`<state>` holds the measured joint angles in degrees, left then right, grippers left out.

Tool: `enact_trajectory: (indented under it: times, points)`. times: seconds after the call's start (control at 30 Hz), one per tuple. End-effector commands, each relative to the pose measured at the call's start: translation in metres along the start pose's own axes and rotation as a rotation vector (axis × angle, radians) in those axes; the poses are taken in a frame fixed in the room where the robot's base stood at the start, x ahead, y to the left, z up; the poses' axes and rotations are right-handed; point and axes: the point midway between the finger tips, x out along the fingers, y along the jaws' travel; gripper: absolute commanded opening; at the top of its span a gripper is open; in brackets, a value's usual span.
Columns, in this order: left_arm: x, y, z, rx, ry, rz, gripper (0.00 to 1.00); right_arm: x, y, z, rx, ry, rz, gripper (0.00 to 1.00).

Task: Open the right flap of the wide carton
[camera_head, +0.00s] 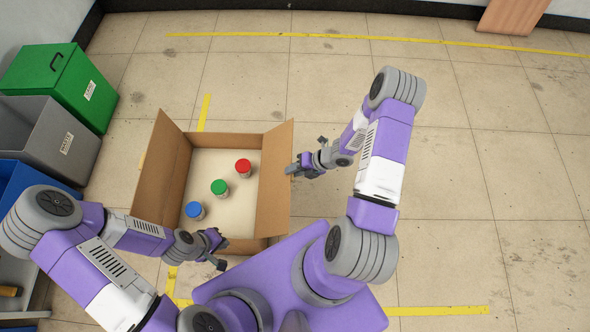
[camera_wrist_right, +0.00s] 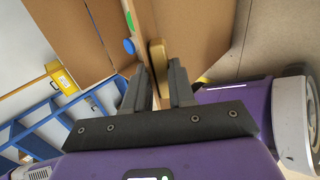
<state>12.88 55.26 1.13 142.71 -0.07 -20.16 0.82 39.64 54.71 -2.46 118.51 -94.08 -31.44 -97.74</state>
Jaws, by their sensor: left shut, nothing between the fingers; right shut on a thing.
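The wide carton (camera_head: 191,137) stands open-topped on the floor in the head view. Its right flap (camera_head: 275,185) stands up along the right side, its top edge to the right of the box opening. My right gripper (camera_head: 291,171) is at the outer side of this flap. In the right wrist view, the right gripper (camera_wrist_right: 160,86) is shut with cardboard of the flap between its fingers. My left gripper (camera_head: 221,250) is shut and empty by the carton's near edge.
Inside the carton are a red-lidded jar (camera_head: 243,167), a green-lidded jar (camera_head: 219,188) and a blue-lidded jar (camera_head: 195,210). The left flap (camera_head: 160,165) also stands up. Green (camera_head: 62,84), grey (camera_head: 50,140) and blue (camera_head: 22,187) bins line the left. The floor at right is clear.

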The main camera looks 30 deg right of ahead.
Motion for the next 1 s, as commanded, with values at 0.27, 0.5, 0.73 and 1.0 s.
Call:
enact_trajectory:
  times: [0.27, 0.5, 0.73, 1.0]
  points:
    - [-0.005, 0.002, 0.000, 0.000, 0.000, 0.000, 0.00, 0.000, 0.024, 0.001, -0.005, 0.000, -0.134, 0.00]
    - [-0.001, 0.000, 0.000, 0.000, 0.000, 0.000, 0.00, 0.007, 0.061, 0.001, -0.004, -0.002, -0.227, 0.00]
    - [0.000, 0.000, 0.000, 0.000, 0.000, 0.000, 0.00, 0.013, 0.080, 0.000, 0.001, -0.002, -0.220, 0.00]
    - [0.000, 0.000, 0.000, 0.000, 0.000, 0.000, 0.00, 0.014, 0.081, 0.000, 0.001, -0.001, -0.215, 0.33]
